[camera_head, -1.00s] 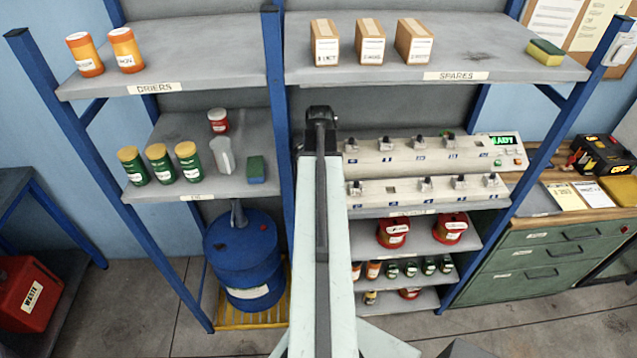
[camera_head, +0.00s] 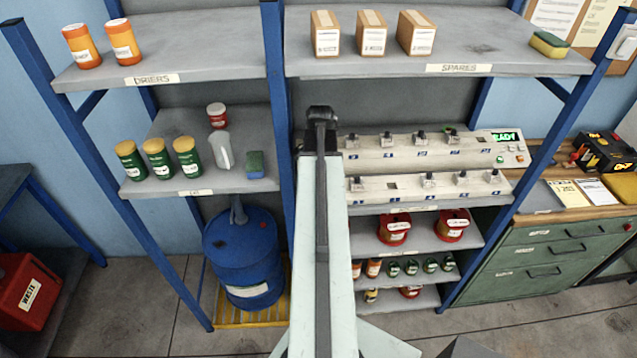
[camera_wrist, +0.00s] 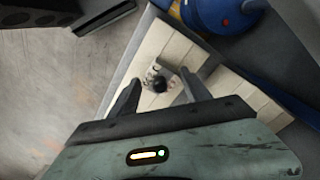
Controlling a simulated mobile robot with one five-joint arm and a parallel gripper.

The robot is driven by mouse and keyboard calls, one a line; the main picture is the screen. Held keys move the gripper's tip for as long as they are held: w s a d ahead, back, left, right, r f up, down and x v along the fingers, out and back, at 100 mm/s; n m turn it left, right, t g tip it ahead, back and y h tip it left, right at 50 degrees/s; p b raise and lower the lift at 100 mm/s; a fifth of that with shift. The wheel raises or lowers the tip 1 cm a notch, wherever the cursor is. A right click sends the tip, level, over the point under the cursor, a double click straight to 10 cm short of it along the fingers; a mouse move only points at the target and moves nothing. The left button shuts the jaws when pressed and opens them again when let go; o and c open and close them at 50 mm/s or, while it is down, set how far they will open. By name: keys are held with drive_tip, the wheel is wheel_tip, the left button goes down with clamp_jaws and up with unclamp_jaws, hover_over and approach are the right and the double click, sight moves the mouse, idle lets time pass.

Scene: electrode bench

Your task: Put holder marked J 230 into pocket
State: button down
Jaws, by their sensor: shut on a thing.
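Two cream racks stand on the middle shelf in the head view, an upper rack (camera_head: 375,158) and a lower rack (camera_head: 410,195). Several holders with dark knobs, such as this one (camera_head: 428,180), stand in them. The lower rack has a dark empty pocket (camera_head: 391,186) left of that holder. The upper rack shows a dark slot (camera_head: 482,139) near its right end.
A panel with a green display (camera_head: 506,137) stands right of the upper rack. The shelf above carries several boxes (camera_head: 372,36). A blue shelf post (camera_head: 280,130) stands left of my arm. Red cans (camera_head: 394,230) stand below the racks, and a blue drum (camera_head: 243,250) is at lower left.

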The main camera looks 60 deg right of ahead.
drive_tip(key=shift+c, duration=2.1)
unclamp_jaws()
drive_tip(key=shift+r, duration=0.1)
wheel_tip(320, 180, up, 8)
drive_tip(key=p, duration=0.8)
drive_tip(key=shift+s, duration=0.1)
